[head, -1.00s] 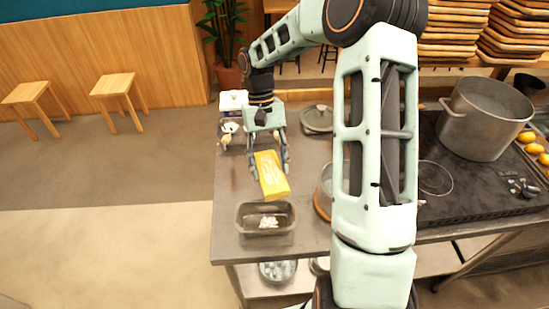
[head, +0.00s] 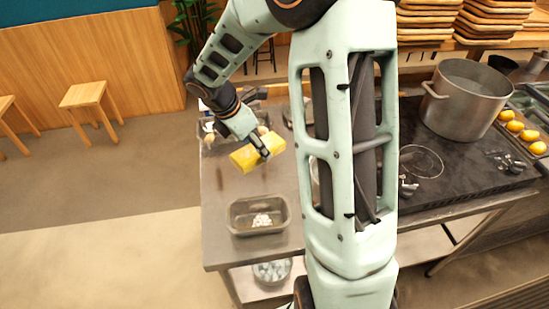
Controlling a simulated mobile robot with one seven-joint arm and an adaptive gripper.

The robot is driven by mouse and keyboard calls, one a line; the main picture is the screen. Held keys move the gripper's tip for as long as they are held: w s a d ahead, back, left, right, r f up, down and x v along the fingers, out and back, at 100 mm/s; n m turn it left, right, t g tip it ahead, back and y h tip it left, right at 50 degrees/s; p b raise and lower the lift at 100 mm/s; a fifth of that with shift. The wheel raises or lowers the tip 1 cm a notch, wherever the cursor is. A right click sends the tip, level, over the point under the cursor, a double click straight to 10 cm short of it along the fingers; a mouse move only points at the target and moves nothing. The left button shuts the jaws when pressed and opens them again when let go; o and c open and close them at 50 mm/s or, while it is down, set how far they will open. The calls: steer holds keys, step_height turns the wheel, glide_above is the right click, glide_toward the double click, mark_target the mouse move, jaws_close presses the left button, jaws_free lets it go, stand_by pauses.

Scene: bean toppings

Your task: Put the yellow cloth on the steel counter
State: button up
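The yellow cloth (head: 244,159) is a folded, block-like piece over the left part of the steel counter (head: 222,208). My gripper (head: 262,150) is shut on the cloth near its right side, with one finger showing across it. The cloth appears to be held above the counter, tilted up to the right. The far finger is hidden behind the cloth.
A metal pan (head: 234,224) with small white pieces in it stands nearer the front edge. A large pot (head: 466,98) stands on the dark stove at right. Several yellow fruits (head: 515,127) lie in a tray at far right. My arm hides the counter's middle.

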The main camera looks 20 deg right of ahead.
steer(key=n, duration=0.2)
steer(key=d+n+t+y, duration=0.1)
steer(key=n, duration=0.1)
steer(key=n+t+b, duration=0.1)
steer(key=n, duration=0.1)
steer(key=shift+w+d+r, duration=0.1)
steer(key=shift+w+d, duration=0.1)
steer(key=shift+w, duration=0.15)
steer(key=n, duration=0.2)
steer(key=n+y, duration=0.1)
steer(key=n, duration=0.1)
steer(key=n+t+y+b, duration=0.1)
steer(key=n, duration=0.1)
steer(key=shift+w+d+r, duration=0.1)
steer(key=shift+w+d, duration=0.05)
steer(key=shift+d, duration=0.15)
steer(key=shift+y, duration=0.3)
step_height(320, 180, down, 14)
steer(key=b, duration=0.8)
steer(key=w, duration=0.3)
steer(key=shift+w+d+r, duration=0.15)
steer(key=shift+w+d, duration=0.3)
steer(key=shift+w, duration=0.4)
steer(key=w, duration=0.3)
steer(key=shift+w+d, duration=0.15)
steer(key=shift+d, duration=0.2)
steer(key=shift+f, duration=0.55)
